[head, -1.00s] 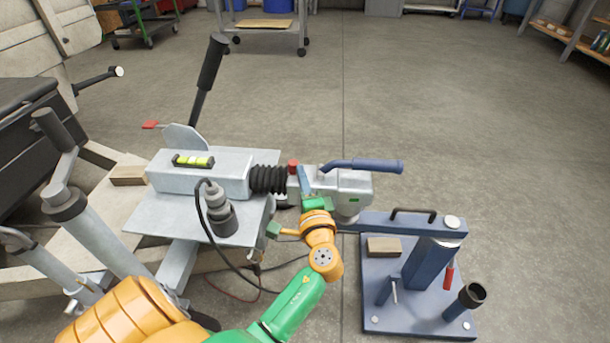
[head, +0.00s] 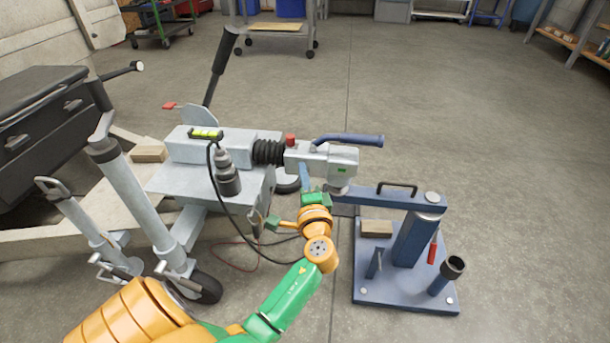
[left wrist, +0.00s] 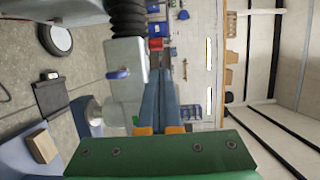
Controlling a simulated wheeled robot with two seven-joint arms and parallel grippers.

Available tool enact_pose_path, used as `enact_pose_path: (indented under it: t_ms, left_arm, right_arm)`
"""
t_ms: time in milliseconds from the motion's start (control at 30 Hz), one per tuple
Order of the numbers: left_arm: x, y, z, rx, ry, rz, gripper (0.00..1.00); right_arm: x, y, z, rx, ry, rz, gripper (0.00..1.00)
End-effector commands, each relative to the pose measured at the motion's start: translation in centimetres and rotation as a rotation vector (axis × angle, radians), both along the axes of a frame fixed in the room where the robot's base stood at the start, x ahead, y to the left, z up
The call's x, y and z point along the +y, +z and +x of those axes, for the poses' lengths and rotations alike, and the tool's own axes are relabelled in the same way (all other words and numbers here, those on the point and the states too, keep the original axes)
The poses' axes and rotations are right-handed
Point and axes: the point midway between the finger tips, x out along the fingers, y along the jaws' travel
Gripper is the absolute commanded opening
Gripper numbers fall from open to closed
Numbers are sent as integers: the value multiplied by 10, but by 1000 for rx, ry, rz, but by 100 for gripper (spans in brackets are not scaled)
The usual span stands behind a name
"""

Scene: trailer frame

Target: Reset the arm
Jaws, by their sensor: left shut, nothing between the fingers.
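My left arm comes in from the lower left in the head view. Its gripper (head: 304,172) points up and away, just in front of the grey coupling head (head: 325,160) with the blue handle. The fingers are shut with nothing between them. The left wrist view shows the closed blue-grey fingers (left wrist: 160,88) beyond the green gripper body, with the coupling head (left wrist: 124,62) beside them on the left. I cannot tell whether the fingertips touch the coupling. My right gripper is not in view.
The trailer drawbar carries a black bellows (head: 268,152), a spirit level (head: 205,133) and a hand-brake lever (head: 221,65). A jockey wheel (head: 195,285) stands at lower left. A blue stand (head: 400,290) is right of my arm.

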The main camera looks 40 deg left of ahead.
Motion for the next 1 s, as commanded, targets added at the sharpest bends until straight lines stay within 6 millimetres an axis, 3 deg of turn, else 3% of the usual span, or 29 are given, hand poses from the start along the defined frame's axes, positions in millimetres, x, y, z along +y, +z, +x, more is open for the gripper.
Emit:
enact_pose_path:
  t_ms: [300,367,467,533,600,700,800,1000]
  left_arm:
    - [0,-1,0,1,-1,-2,0]
    - [-2,-12,-1,14,-11,-33,0]
    - [-14,-71,-10,85,-56,-212,0]
    - [-32,-134,-30,164,-78,-423,0]
    - [-54,-191,-59,241,-71,-636,0]
    - [-84,-250,-104,332,-23,-890,0]
    - [-113,-292,-152,410,53,-1105,0]
    - [-168,-340,-249,533,278,-1473,0]
  right_arm:
    - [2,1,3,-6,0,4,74]
    - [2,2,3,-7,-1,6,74]
    - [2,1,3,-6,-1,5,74]
    - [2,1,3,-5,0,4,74]
    - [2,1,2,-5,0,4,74]
    - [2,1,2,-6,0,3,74]
    - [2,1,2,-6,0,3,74]
    - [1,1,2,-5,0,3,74]
